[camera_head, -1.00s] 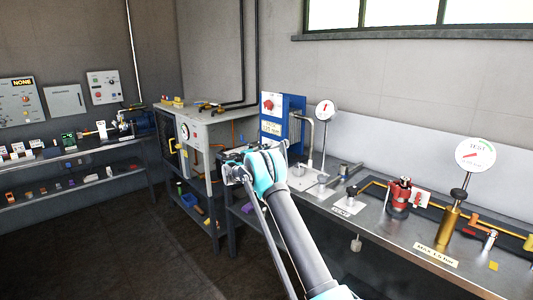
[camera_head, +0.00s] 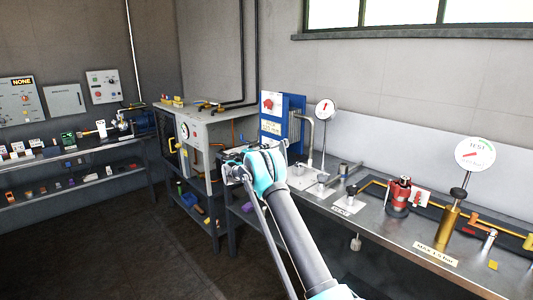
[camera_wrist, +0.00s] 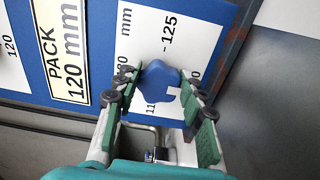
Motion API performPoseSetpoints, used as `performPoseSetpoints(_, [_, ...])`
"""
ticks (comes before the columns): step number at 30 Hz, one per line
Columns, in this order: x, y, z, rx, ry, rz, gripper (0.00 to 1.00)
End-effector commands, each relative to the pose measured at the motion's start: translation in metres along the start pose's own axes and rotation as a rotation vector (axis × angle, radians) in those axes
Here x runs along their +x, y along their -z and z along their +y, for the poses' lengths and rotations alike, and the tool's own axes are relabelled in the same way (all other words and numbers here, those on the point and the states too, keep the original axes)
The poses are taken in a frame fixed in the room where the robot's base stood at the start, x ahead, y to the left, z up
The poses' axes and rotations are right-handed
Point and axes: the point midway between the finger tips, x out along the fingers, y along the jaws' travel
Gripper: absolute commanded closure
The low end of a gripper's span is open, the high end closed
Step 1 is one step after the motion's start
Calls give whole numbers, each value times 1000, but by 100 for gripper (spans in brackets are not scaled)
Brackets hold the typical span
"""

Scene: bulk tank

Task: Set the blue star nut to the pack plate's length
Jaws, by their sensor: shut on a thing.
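The blue star nut (camera_wrist: 160,78) sits between the two fingers of my gripper (camera_wrist: 160,86) in the wrist view, with the fingers shut on its sides. Behind it is a white scale card (camera_wrist: 190,25) with a 125 mark; other figures are partly covered by the nut and fingers. The cream pack plate (camera_wrist: 70,50) reads "PACK 120 mm" and is left of the scale on a blue panel (camera_wrist: 100,12). In the head view the blue frame (camera_head: 294,115) stands beyond my arm, and the nut cannot be made out there.
A steel bench (camera_head: 395,228) runs along the right wall with a red valve (camera_head: 398,197), a brass cylinder (camera_head: 450,222) and a round test gauge (camera_head: 475,154). A grey cabinet (camera_head: 208,135) stands left of my arm. The floor at left is clear.

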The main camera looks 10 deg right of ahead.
Motion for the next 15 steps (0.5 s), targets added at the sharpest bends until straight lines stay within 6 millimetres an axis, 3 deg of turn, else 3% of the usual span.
performPoseSetpoints(4, [-1,-1,-2,0,3,-3,89])
performPoseSetpoints(5, [-1,-1,-2,0,3,-3,57])
performPoseSetpoints(9, [-1,0,-1,0,2,-2,39])
performPoseSetpoints(15, [0,0,-1,-1,1,-1,39])
